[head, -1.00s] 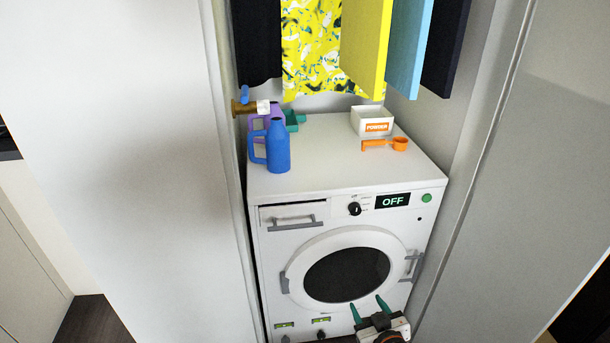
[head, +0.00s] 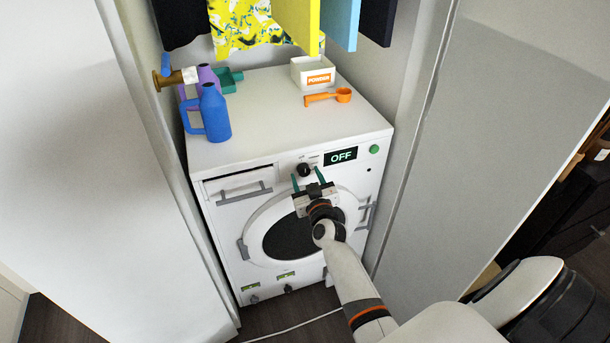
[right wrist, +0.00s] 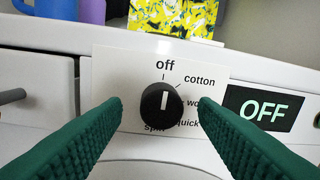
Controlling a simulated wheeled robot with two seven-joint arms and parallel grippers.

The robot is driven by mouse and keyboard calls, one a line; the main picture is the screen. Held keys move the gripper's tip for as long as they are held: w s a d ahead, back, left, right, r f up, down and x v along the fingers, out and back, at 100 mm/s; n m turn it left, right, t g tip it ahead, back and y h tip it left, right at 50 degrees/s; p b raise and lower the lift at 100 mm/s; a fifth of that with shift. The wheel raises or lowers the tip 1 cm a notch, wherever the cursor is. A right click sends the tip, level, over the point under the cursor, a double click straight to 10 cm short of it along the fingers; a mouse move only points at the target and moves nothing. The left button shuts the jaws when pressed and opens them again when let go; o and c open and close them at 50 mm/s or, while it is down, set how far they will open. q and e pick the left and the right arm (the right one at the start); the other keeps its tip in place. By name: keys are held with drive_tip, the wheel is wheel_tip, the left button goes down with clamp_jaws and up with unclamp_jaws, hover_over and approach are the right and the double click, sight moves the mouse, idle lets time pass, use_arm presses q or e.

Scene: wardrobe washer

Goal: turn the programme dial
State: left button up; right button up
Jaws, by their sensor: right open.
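The programme dial (head: 304,170) is a black round knob on the front panel of the white washer (head: 275,120). In the right wrist view the dial (right wrist: 162,104) has a white mark pointing up to "off", with "cotton" and other labels to its right and below. The display (head: 341,156) reads OFF. My right gripper (head: 307,181) is open in front of the panel. In the right wrist view its green fingers (right wrist: 160,110) stand on both sides of the dial, apart from it. My left gripper is not in view.
A green button (head: 374,149) is right of the display. Clothes (head: 293,22) hang above. Walls flank the washer.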

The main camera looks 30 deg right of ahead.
drive_tip(key=shift+x, duration=0.85)
drive_tip(key=shift+c, duration=0.5)
drive_tip(key=c, duration=0.9)
